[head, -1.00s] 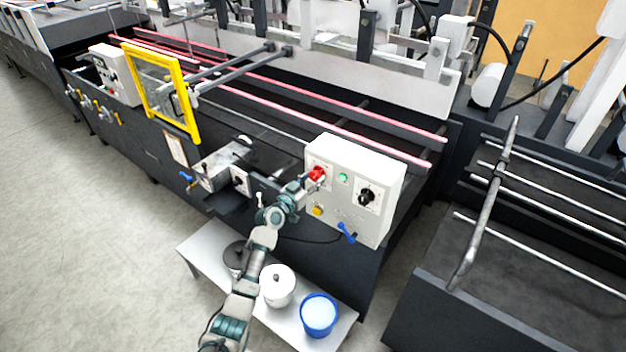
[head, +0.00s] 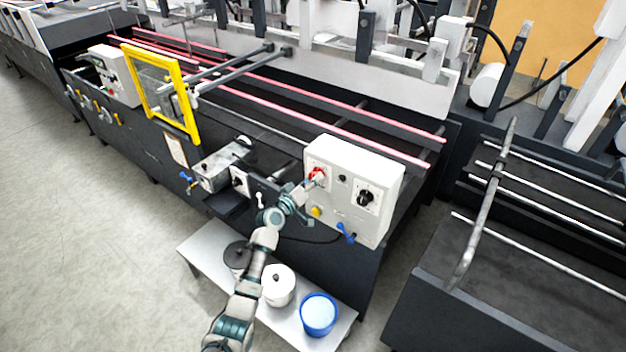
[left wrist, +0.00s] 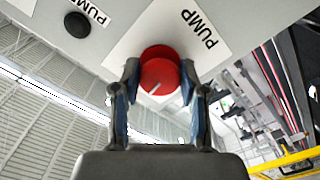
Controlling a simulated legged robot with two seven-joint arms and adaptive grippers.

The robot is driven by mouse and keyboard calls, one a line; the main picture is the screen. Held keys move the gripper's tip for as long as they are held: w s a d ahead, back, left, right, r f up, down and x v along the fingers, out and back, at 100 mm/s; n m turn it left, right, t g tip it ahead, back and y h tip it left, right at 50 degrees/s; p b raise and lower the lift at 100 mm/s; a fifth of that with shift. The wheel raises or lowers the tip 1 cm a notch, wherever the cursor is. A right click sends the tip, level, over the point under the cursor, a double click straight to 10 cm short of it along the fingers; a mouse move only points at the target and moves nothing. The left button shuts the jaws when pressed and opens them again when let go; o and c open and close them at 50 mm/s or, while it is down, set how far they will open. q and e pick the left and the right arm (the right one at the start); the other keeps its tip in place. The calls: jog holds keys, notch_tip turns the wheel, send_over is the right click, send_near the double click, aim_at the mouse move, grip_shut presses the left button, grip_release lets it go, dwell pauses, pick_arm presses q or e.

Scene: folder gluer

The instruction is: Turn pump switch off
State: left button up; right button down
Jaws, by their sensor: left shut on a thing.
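The red pump switch (head: 317,174) is a round knob on the white control box (head: 376,226). In the left wrist view the red knob (left wrist: 160,66) sits on a white plate marked PUMP, and a short pale line shows on its face. My left gripper (head: 312,182) is at the knob. In the left wrist view its two fingers (left wrist: 159,78) are shut on the knob from both sides. The round pump lamp (head: 342,178) right of the switch is dark; it also shows as a black disc in the left wrist view (left wrist: 77,24). My right gripper is not in view.
A black rotary knob (head: 365,197), a yellow button (head: 316,211) and a blue-handled valve (head: 346,232) are on the same box. Below, a white pot (head: 278,291) and a blue bucket (head: 319,314) stand on a low shelf. A yellow-framed guard (head: 160,91) stands farther left.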

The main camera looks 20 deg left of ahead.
pick_arm(q)
jog(key=n+p, duration=0.1)
jog(key=n, duration=0.4)
jog(key=shift+p, duration=0.3)
jog(key=shift+n, duration=0.4)
jog(key=o, duration=1.1)
jog(key=shift+a, duration=0.1)
jog(key=v, duration=1.2)
jog(key=shift+w+a, duration=0.1)
jog(key=shift+a, duration=0.05)
jog(key=shift+f, duration=0.1)
